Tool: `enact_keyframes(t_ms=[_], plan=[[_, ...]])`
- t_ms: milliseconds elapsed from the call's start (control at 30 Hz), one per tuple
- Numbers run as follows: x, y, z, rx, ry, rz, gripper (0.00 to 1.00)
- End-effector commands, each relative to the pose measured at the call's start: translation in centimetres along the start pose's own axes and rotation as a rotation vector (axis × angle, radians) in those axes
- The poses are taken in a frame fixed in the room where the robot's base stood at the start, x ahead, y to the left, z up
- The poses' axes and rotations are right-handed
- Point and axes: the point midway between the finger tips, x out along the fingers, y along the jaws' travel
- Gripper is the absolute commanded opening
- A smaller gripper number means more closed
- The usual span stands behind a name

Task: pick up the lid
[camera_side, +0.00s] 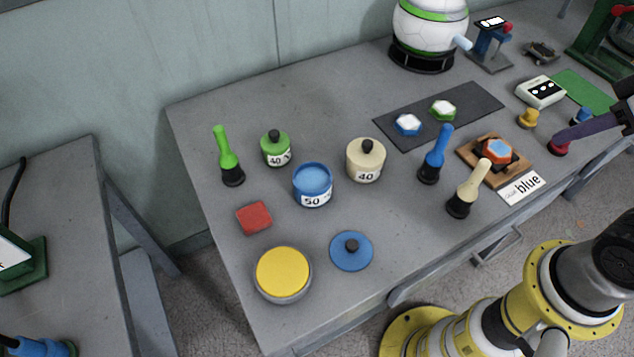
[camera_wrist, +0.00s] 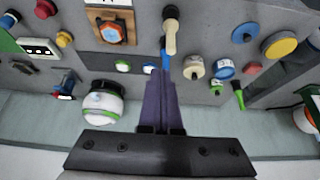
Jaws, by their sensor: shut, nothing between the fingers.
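The blue lid (camera_side: 351,251) with a dark knob lies flat on the grey table near its front edge. It also shows at the upper right of the wrist view (camera_wrist: 244,33). The blue jar (camera_side: 313,187), marked 50, stands uncovered behind and left of the lid; it shows in the wrist view too (camera_wrist: 223,70). My gripper (camera_side: 568,140) is at the right edge of the side view, far from the lid. Its purple fingers are together and empty in the wrist view (camera_wrist: 160,82). Part of my arm lies outside the side view.
A yellow disc (camera_side: 282,272) and red block (camera_side: 254,217) lie left of the lid. Green (camera_side: 277,150) and cream (camera_side: 365,162) jars stand behind. Green (camera_side: 225,152), blue (camera_side: 437,152) and cream (camera_side: 470,188) brushes stand upright.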

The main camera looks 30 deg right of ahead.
Motion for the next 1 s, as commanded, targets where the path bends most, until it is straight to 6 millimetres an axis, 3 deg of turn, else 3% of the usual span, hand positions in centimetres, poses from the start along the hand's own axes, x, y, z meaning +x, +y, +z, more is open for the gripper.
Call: enact_keyframes(t_ms=[200, 567, 1000], plan=[[0.00, 0.00, 0.00, 0.000, 0.000, 0.000, 0.02], [0.00, 0.00, 0.00, 0.000, 0.000, 0.000, 0.65], [-0.19, 0.00, -0.23, -0.085, 0.005, 0.000, 0.65]])
